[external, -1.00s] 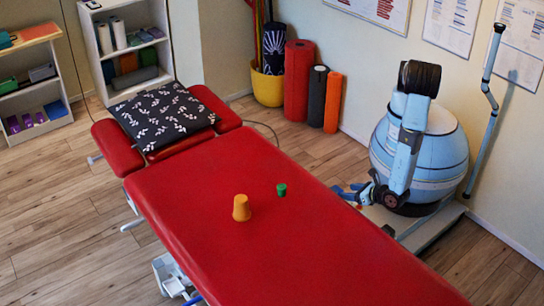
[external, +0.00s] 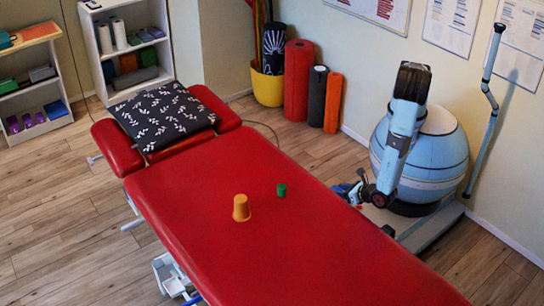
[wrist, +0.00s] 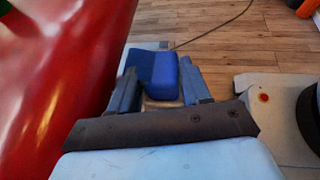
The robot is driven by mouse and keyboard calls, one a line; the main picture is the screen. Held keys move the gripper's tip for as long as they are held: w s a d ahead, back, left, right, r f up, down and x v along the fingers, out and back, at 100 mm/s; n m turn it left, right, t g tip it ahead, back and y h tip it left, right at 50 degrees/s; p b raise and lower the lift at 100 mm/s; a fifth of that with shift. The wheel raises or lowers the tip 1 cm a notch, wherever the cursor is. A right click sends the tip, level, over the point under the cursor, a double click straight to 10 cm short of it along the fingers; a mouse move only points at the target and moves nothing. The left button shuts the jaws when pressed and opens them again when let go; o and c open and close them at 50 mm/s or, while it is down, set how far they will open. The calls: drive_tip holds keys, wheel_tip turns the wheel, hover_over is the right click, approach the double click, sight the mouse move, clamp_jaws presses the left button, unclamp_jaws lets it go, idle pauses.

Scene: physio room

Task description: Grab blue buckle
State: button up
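A blue block-like thing (wrist: 165,75), which may be the buckle, shows in the wrist view between and just beyond the fingers of my gripper (wrist: 158,82). The fingers are spread, one on each side of it, and a pale strip shows below it between them. Whether either finger touches it is unclear. In the external view my gripper (external: 357,192) is low at the right edge of the red treatment table (external: 300,255). The blue thing is too small there to tell from the dark and blue finger parts.
An orange cone-like cup (external: 241,208) and a small green cup (external: 281,190) stand on the table. The red table side (wrist: 50,70) is close at left in the wrist view. Wooden floor (wrist: 225,40) with a dark cable lies beyond. Rolled mats (external: 298,80) stand by the wall.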

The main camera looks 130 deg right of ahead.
drive_tip(key=c, duration=0.6)
